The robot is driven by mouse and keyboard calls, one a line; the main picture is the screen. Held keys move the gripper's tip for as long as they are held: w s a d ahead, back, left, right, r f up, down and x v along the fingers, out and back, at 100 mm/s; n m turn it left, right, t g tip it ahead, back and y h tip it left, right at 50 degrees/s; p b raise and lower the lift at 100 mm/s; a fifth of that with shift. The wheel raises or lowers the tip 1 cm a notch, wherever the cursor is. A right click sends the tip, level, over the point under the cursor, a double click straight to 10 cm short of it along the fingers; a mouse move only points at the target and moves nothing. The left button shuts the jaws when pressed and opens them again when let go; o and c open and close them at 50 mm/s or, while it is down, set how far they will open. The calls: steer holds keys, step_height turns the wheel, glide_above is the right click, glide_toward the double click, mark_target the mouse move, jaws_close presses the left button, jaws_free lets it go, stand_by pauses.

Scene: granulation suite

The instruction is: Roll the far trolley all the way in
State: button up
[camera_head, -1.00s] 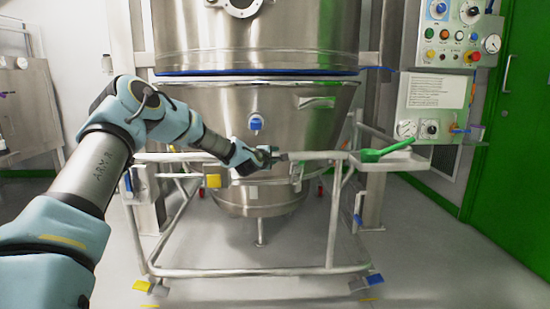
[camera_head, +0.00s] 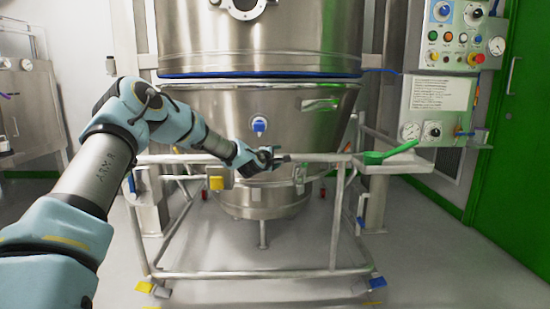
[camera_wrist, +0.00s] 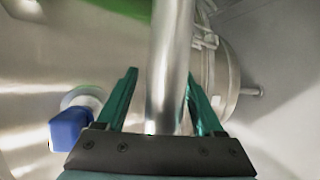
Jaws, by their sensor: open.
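A tubular steel trolley (camera_head: 337,215) stands in front of me, with a push bar across its near side and a conical steel bowl (camera_head: 205,108) behind that bar. The bowl is below a steel chamber (camera_head: 310,40) with a blue ring at its bottom edge. A narrow gap shows between bowl rim and ring. My gripper (camera_head: 280,160) is at the middle of the push bar. In the wrist view my gripper (camera_wrist: 160,85) is open, with a steel bar (camera_wrist: 170,60) between its green fingers. Whether the fingers touch the bar cannot be told.
A green scoop (camera_head: 385,154) lies on a small tray at the trolley's right. Casters with yellow and blue pedals (camera_head: 377,282) are at its front corners. Steel posts flank the chamber. A control panel (camera_head: 455,35) and a green door (camera_head: 515,130) are at right. The near floor is clear.

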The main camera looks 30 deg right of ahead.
steer(key=p+v, duration=0.1)
steer(key=v, duration=0.9)
steer(key=shift+s+a, duration=0.2)
steer(key=shift+a, duration=0.05)
steer(key=shift+a+r, duration=0.1)
steer(key=s+a+f+m+g+y, duration=0.2)
steer(key=s+a+f+m, duration=0.1)
steer(key=a, duration=0.5)
steer(key=s+a+f+m+g+y, duration=0.1)
steer(key=s+a+f+m+y, duration=0.15)
steer(key=a, duration=0.55)
steer(key=s+a+f+m+g+y, duration=0.2)
steer(key=s+a+f+m+y, duration=0.15)
steer(key=a, duration=0.45)
steer(key=s+a+r+m+g+y, duration=0.15)
steer(key=s+a+g+y, duration=0.25)
steer(key=s+a, duration=1.45)
step_height(320, 180, up, 30)
steer(key=w+a+p, duration=0.1)
steer(key=p, duration=2.8)
steer(key=shift+a+p, duration=0.2)
steer(key=shift+p, duration=0.1)
steer(key=shift+f, duration=0.1)
steer(key=shift+c, duration=0.2)
